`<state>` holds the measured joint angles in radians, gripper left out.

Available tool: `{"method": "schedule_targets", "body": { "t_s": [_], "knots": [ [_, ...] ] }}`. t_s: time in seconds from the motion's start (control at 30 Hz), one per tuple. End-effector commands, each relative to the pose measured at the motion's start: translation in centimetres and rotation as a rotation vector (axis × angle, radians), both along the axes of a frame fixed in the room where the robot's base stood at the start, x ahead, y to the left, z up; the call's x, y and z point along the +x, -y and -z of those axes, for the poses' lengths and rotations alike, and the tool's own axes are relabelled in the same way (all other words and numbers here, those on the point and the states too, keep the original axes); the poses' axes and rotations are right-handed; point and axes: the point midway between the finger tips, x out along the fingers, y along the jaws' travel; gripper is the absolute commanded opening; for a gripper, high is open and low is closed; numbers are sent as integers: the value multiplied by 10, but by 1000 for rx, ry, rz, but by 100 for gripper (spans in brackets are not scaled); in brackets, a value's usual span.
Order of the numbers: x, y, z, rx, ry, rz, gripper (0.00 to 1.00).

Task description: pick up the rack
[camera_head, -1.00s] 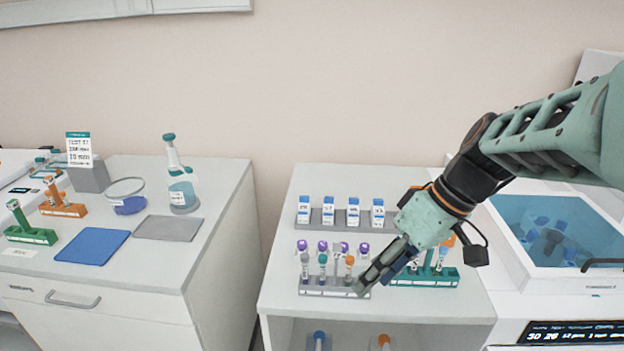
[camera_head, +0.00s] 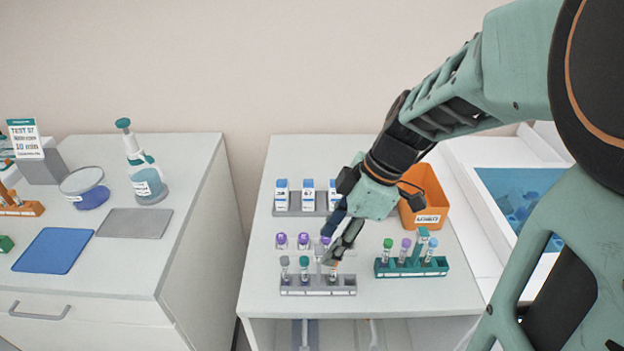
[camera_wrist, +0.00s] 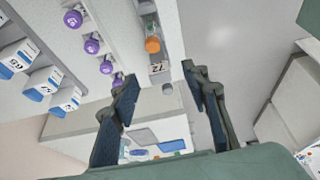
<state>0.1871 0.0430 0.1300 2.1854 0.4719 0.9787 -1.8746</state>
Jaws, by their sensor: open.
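A grey rack (camera_head: 318,291) with several capped tubes and an upright handle stands near the front of the right counter. A green rack (camera_head: 412,268) with tubes stands to its right. My gripper (camera_head: 336,248) is open, pointing down at the grey rack's handle from above and behind. In the wrist view, my gripper's two fingers (camera_wrist: 160,78) are spread apart. The grey rack (camera_wrist: 158,72) shows between and beyond them, with an orange-capped tube (camera_wrist: 152,44) and a small number label. I cannot tell whether the fingers touch the handle. My fingers partly hide it in the head view.
Purple-capped tubes (camera_head: 303,241) stand in a row just behind the grey rack. A grey holder (camera_head: 285,212) with blue-topped boxes is farther back. An orange bin (camera_head: 427,192) stands behind the green rack. The counter's front left is clear.

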Motion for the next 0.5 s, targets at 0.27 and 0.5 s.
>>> {"method": "schedule_targets", "body": {
  "t_s": [0.27, 0.5],
  "knots": [
    [0, -14, 25, 1, -6, -2, 42],
    [1, -23, 50, -1, -1, 1, 42]
  ]
}}
